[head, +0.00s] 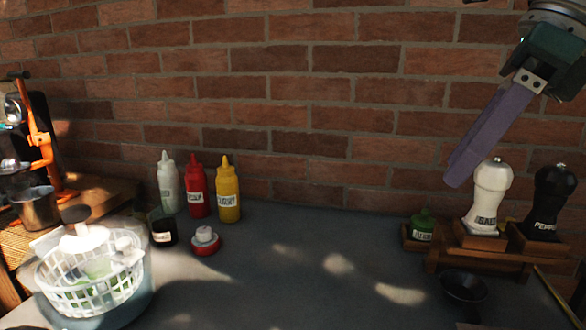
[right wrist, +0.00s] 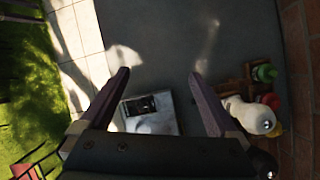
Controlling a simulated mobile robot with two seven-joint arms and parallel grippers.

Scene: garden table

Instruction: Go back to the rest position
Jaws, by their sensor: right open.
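My right gripper (head: 458,180) comes in from the upper right in the head view, its purple fingers pointing down and left, beside the top of the white salt mill (head: 489,196). In the right wrist view my right gripper (right wrist: 160,77) has its two fingers wide apart, with nothing held between them. A pale box-like thing (right wrist: 150,108) shows beyond and below the fingers there; I cannot tell what it is. My left gripper is in neither view.
A black pepper mill (head: 549,203) and a small green bottle (head: 423,226) stand by the wooden rack (head: 480,257). A dark bowl (head: 463,287) lies in front. Squeeze bottles (head: 228,193) and a white basket (head: 90,283) are at left. The table's middle (head: 320,250) is clear; a brick wall (head: 300,100) rises behind.

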